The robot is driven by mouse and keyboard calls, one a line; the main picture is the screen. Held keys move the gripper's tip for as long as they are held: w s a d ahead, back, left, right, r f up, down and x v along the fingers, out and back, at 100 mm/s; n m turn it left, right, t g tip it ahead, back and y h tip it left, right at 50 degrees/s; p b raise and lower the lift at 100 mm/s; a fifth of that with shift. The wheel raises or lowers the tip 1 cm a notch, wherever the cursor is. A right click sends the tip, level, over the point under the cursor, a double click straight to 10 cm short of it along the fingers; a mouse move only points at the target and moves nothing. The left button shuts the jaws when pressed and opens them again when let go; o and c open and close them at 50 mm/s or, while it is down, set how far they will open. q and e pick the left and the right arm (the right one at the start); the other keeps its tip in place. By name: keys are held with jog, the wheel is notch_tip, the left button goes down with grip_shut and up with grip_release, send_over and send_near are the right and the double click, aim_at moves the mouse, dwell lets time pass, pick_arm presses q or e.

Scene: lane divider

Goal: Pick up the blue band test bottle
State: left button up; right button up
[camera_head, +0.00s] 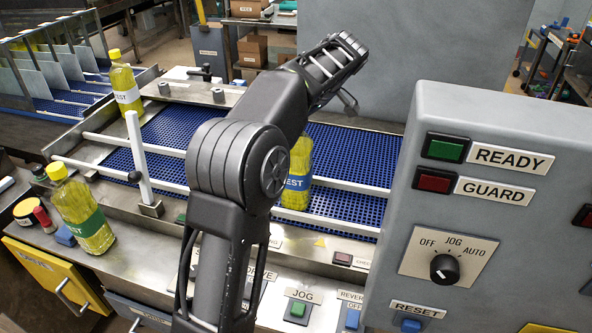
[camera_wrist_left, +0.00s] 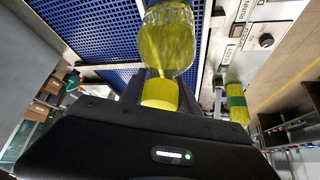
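The blue band test bottle (camera_head: 297,180), with yellow contents, stands upright on the blue conveyor in the head view, partly hidden behind my left arm. In the left wrist view a yellow bottle (camera_wrist_left: 168,45) points its yellow cap (camera_wrist_left: 159,94) at the palm of my left gripper (camera_wrist_left: 160,95). Its band is mostly cut off at the top edge, but its place fits the blue band bottle. Dark fingers show on both sides of its cap and neck; whether they touch it is unclear. My left gripper's fingers are hidden in the head view. My right gripper is not in view.
A white band bottle (camera_head: 126,92) stands at the far left of the conveyor. A green band bottle (camera_head: 82,215) stands on the front ledge at left. White guide rails (camera_head: 340,187) run along the conveyor. A grey control box (camera_head: 500,130) blocks the right.

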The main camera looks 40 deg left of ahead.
pick_arm(q)
grip_shut()
jog(key=shift+d, duration=0.1)
dwell(0.8)
